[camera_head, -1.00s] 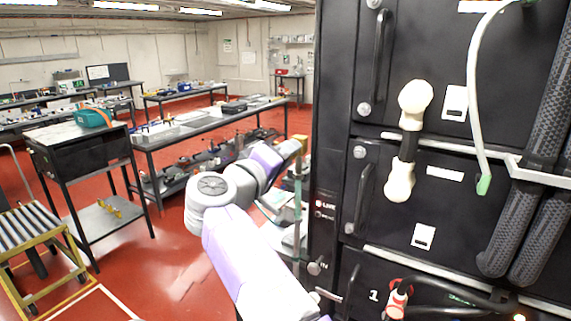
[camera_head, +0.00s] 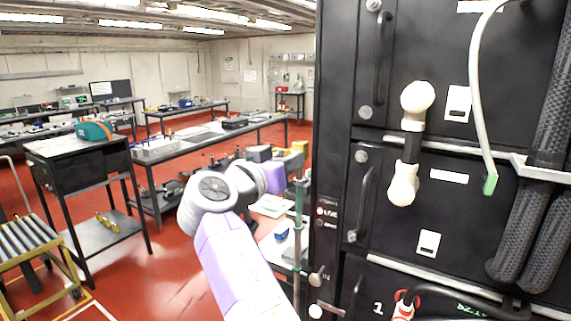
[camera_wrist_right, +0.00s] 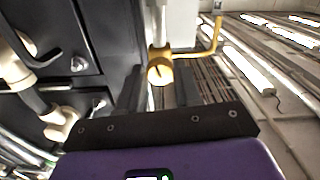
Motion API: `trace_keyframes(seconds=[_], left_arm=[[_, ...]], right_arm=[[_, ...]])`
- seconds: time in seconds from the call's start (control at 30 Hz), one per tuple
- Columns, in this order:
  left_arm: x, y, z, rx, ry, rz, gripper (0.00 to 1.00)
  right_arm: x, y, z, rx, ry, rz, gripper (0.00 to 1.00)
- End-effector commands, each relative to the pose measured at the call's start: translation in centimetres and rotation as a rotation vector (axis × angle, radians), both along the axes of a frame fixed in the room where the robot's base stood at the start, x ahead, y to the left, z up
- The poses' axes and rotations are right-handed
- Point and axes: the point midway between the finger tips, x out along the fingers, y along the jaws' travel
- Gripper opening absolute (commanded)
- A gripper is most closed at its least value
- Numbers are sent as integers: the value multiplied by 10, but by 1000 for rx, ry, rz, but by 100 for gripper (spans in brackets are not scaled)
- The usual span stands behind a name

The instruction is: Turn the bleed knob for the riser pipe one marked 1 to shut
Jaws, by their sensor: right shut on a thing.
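A brass-yellow knob (camera_wrist_right: 160,68) with a dark slot on its face sits at the end of a pale pipe in the right wrist view. My right gripper (camera_wrist_right: 160,88) has its dark fingers on either side of this knob and is shut on it. In the head view my right wrist (camera_head: 273,177) reaches beside a thin greenish upright pipe (camera_head: 299,225), left of the black rack. The fingers and the knob cannot be made out clearly there. A white "1" (camera_head: 377,308) is on the rack's lower front. My left gripper is not in view.
A bent yellow rod (camera_wrist_right: 212,42) stands beside the knob. Benches (camera_head: 215,135) and a yellow-framed roller cart (camera_head: 30,235) stand to the left over open red floor.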

Motion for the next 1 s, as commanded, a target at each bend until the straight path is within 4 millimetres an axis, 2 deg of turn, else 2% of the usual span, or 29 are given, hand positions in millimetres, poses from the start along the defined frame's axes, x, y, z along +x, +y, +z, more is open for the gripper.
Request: trace_keyframes(seconds=[0.4, 1.0], left_arm=[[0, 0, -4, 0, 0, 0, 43], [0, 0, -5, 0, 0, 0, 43]], right_arm=[[1, 0, -1, 230, -132, -1, 3], [1, 1, -1, 294, -167, 0, 4]])
